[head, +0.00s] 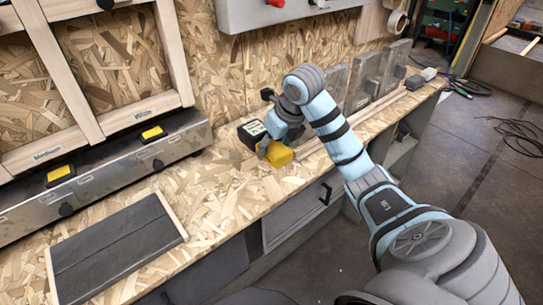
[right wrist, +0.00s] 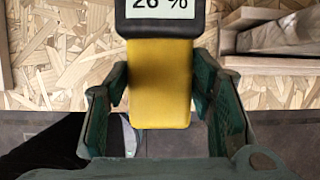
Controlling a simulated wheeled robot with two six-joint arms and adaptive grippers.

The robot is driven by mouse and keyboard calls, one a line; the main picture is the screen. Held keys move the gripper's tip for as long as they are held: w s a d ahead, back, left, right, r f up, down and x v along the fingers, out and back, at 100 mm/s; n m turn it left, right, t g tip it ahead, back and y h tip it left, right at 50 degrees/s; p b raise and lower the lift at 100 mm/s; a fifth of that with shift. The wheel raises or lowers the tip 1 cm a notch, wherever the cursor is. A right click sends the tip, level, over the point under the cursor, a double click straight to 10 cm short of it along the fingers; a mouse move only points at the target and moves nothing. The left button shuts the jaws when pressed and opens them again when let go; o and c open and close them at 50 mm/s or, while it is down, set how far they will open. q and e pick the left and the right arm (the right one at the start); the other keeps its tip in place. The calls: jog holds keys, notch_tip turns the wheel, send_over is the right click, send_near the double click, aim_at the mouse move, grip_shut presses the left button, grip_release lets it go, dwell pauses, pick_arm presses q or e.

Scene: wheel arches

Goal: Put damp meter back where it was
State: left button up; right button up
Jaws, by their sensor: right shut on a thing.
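The damp meter (head: 279,154) has a yellow body and a black head with a light display. In the right wrist view the damp meter (right wrist: 160,85) reads "26 %", and its yellow body sits between the two green fingers. My right gripper (head: 266,147) is shut on it, over the wooden bench (head: 222,185); the arm hides part of the fingers. I cannot tell whether the meter touches the bench. My left gripper is not in view.
A metal ledge (head: 100,172) with black knobs and two yellow-and-black items stands left, below a labelled wooden frame (head: 180,60). A dark panel (head: 115,250) lies at the front left. Grey blocks (head: 365,75) stand behind my arm. Bench surface between panel and meter is clear.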

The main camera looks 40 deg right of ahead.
jog(key=x, duration=0.3)
jog(key=b+x, duration=0.1)
jog(key=x, duration=0.2)
jog(key=shift+w+a, duration=0.1)
jog(key=shift+a, duration=0.1)
notch_tip(320, 180, down, 3)
jog(key=shift+r+b, duration=0.15)
jog(key=shift+b, duration=0.35)
jog(key=shift+s+f, duration=0.25)
jog(key=shift+s, duration=0.1)
jog(key=shift+r, duration=0.1)
jog(key=shift+w, duration=0.1)
jog(key=o, duration=1.5)
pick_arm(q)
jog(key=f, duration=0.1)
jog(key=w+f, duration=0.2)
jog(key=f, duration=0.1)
pick_arm(e)
jog(key=shift+o, duration=0.2)
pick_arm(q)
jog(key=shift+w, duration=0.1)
